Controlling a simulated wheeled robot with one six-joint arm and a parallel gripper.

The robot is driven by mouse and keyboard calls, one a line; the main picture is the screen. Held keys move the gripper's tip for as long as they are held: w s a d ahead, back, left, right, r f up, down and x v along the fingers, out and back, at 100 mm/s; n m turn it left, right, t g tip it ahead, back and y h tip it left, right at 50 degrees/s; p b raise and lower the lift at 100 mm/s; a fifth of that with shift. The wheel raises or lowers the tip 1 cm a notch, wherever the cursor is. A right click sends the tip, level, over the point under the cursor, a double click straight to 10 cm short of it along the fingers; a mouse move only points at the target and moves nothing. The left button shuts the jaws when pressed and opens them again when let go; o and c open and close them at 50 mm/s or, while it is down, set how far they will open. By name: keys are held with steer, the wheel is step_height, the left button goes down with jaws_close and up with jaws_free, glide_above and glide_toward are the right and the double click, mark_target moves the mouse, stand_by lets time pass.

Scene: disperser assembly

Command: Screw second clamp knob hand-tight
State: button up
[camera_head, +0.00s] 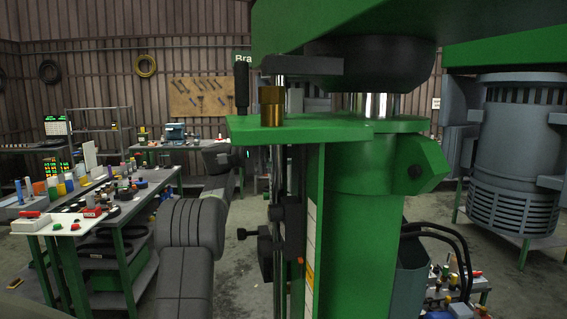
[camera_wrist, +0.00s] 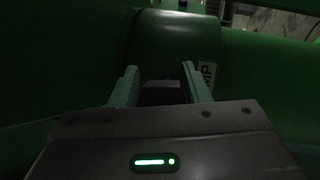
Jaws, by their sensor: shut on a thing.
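In the wrist view my gripper (camera_wrist: 160,75) points at a green machine body (camera_wrist: 172,40). Its two pale green fingers stand either side of a small dark piece (camera_wrist: 162,86), and the gripper is shut on it. This piece looks like the clamp knob, but it is too dark to make out its shape or thread. In the head view my gripper is hidden behind the green machine column (camera_head: 360,235).
A brass collar (camera_head: 271,106) and a black upright handle (camera_head: 241,88) stand on the green plate (camera_head: 300,129) close by. A slim rod with a black knob (camera_head: 265,257) runs beside the column.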

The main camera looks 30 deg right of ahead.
steer(key=shift+f+m+y+b, duration=0.4)
steer(key=shift+f+m+b, duration=0.05)
steer(key=shift+m+b, duration=0.75)
steer(key=shift+r+m+t+y+b, duration=0.1)
steer(key=shift+m+t+y+b, duration=0.3)
steer(key=shift+m, duration=0.6)
steer(key=o, duration=0.9)
steer(key=shift+o, duration=0.2)
